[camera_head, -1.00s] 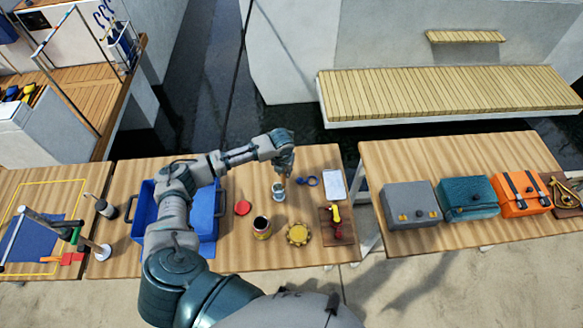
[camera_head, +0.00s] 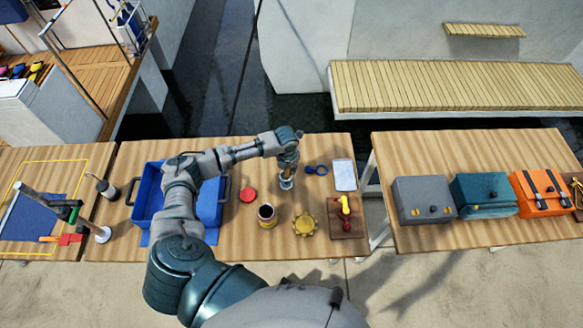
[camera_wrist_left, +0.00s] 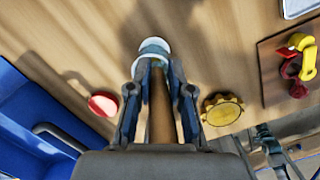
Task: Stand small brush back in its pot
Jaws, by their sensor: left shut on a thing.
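The small brush shows in the left wrist view as a brown handle (camera_wrist_left: 160,115) between my left gripper's fingers; its bristle end is hidden. My left gripper (camera_head: 288,168) is shut on it, and its fingers (camera_wrist_left: 161,98) also show in the wrist view. The pot (camera_head: 286,184) is a small, pale, round one on the table, directly below the gripper in the head view. In the wrist view, the pot (camera_wrist_left: 153,47) is just past the fingertips, in line with the handle. I cannot tell whether the brush's end is inside it.
A red lid (camera_head: 248,195), an open tin (camera_head: 266,213) and a yellow toothed disc (camera_head: 305,224) lie near the pot. Blue rings (camera_head: 316,170) and a white pad (camera_head: 344,174) are to its right. A blue crate (camera_head: 207,205) is partly behind my arm.

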